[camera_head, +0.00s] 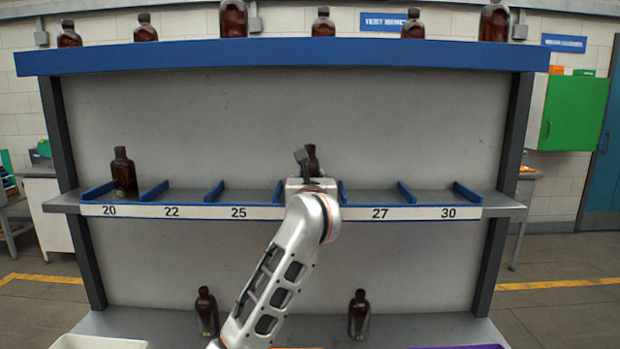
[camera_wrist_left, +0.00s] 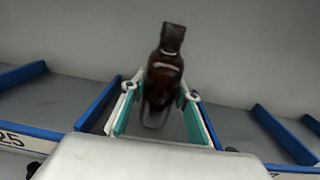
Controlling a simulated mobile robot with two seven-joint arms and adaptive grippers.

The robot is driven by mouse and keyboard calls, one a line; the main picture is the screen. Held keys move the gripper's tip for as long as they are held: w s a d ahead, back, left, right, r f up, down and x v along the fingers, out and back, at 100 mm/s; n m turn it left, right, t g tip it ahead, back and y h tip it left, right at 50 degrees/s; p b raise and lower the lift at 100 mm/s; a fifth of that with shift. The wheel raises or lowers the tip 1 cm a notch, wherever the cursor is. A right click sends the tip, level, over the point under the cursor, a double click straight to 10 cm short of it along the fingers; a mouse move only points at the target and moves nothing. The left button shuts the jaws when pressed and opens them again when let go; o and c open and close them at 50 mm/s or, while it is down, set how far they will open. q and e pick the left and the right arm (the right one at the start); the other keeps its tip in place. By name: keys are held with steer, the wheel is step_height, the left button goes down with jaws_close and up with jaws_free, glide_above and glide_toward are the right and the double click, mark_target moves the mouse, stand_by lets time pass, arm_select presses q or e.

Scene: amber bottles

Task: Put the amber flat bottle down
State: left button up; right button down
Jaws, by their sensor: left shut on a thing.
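The amber flat bottle (camera_wrist_left: 163,75) is dark brown with a narrow neck, and stands between the teal-lined fingers of my left gripper (camera_wrist_left: 160,98) in the left wrist view. The gripper is shut on it. In the head view the bottle (camera_head: 313,160) shows only its upper part behind my left wrist, at the middle of the labelled shelf (camera_head: 190,211). It is over the compartment between those marked 25 and 27. It looks nearly upright. Its base is hidden in the head view, so I cannot tell whether it touches the shelf.
Blue dividers (camera_head: 214,191) split the shelf. Another amber bottle (camera_head: 123,172) stands in compartment 20; the compartments marked 22, 25, 27 and 30 look empty. Several bottles stand on the top board (camera_head: 280,55). Two more bottles (camera_head: 206,312) (camera_head: 359,315) stand on the lower level.

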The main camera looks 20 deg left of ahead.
arm_select(q)
steer(key=shift+f, duration=0.15)
steer(key=o, duration=1.3)
steer(key=shift+r, duration=0.25)
steer(key=b+v, duration=0.1)
steer(key=v, duration=1.1)
steer(key=shift+s+f, duration=0.1)
